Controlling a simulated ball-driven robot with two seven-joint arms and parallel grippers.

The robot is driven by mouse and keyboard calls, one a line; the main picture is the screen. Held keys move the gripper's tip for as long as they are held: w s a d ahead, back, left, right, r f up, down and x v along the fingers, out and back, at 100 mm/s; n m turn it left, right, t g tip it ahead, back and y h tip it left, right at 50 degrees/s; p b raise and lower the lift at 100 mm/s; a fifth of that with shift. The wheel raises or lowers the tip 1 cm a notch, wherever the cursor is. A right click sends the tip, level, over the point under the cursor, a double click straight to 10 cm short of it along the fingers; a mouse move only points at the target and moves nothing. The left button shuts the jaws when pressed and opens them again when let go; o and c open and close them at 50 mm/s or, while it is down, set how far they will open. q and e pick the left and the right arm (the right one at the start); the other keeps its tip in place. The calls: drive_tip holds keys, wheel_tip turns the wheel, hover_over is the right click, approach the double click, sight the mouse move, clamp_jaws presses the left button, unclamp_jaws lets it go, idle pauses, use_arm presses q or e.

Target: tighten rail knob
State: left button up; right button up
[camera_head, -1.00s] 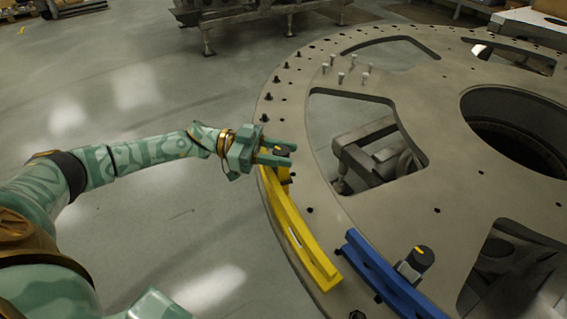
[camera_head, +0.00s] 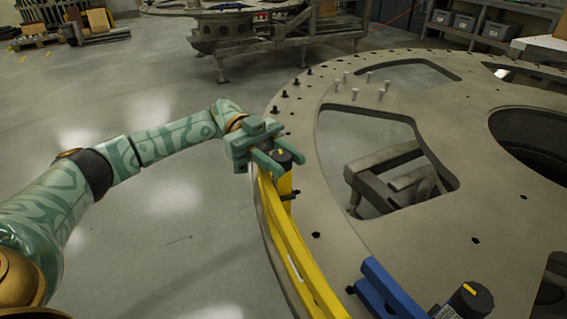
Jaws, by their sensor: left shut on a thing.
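A yellow rail (camera_head: 299,262) lies along the near-left rim of the big turret plate (camera_head: 375,235). At its far end stands a rail knob (camera_head: 283,157) with a black top, a yellow mark and a yellow body below. My left gripper (camera_head: 282,161) reaches in from the left, with its two fingers on either side of the knob's black top, shut on it. The fingers hide part of the knob's sides. A blue rail (camera_head: 385,287) with another black knob (camera_head: 470,297), also marked yellow, is at the bottom right, cut off by the frame edge. My right gripper is not in view.
Several small pegs (camera_head: 370,76) stand on the plate's far part. The plate has large cut-outs and a round central opening (camera_head: 535,138). Open floor (camera_head: 170,240) lies left of it. A metal frame (camera_head: 270,35) and shelving (camera_head: 480,25) are at the back.

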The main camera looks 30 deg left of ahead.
use_arm(q)
drive_tip(key=shift+d, duration=0.1)
drive_tip(key=o, duration=1)
drive_tip(key=shift+c, duration=0.2)
drive_tip(key=b+v, duration=1)
drive_tip(key=v, duration=0.6)
drive_tip(key=shift+b, duration=0.4)
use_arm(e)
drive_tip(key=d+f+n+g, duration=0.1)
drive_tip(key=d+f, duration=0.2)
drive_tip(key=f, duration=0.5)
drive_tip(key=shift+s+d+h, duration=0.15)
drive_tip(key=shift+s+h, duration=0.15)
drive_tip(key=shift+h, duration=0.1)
use_arm(q)
drive_tip(key=shift+w, duration=0.1)
